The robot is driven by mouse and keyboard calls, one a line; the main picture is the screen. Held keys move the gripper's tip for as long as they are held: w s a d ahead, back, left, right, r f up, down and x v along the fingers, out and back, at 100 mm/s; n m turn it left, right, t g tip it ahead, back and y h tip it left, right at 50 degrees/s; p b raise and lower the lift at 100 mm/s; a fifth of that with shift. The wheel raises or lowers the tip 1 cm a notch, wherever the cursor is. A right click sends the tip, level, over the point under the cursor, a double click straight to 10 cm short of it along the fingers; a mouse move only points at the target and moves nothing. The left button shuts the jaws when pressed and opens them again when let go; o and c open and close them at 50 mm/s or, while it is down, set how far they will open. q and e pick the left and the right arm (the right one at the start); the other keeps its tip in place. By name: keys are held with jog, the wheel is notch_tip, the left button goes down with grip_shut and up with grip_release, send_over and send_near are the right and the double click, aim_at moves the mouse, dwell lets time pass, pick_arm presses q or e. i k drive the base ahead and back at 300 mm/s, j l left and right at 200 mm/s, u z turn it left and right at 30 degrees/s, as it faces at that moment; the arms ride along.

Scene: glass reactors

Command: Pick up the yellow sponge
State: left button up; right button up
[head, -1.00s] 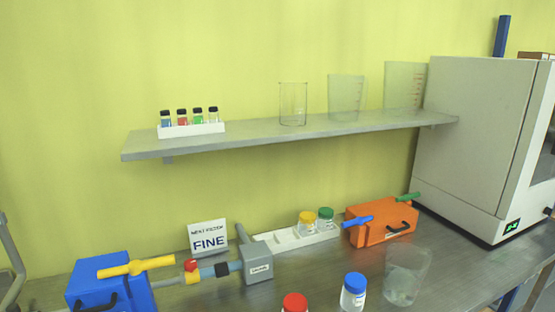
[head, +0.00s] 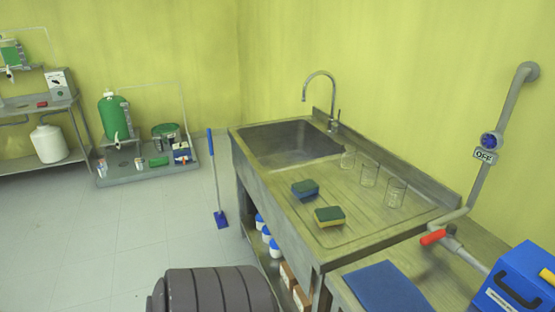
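The yellow sponge (head: 330,219) has a dark green top layer and lies flat on the ribbed drainboard of the metal sink counter (head: 375,225), near its front edge. A second sponge, blue with a green top (head: 305,190), lies just behind it, a small gap away, closer to the basin. Neither of my grippers shows in the head view, so nothing is seen touching the yellow sponge.
Three clear glass beakers (head: 368,176) stand along the wall side of the drainboard. The sink basin (head: 288,143) with its tap (head: 331,95) is beyond. A blue mat (head: 382,288) and a blue box (head: 518,280) are at lower right. A blue mop (head: 215,180) stands left of the counter.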

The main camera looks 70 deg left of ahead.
aim_at(330, 216)
jog(key=u, duration=1.85)
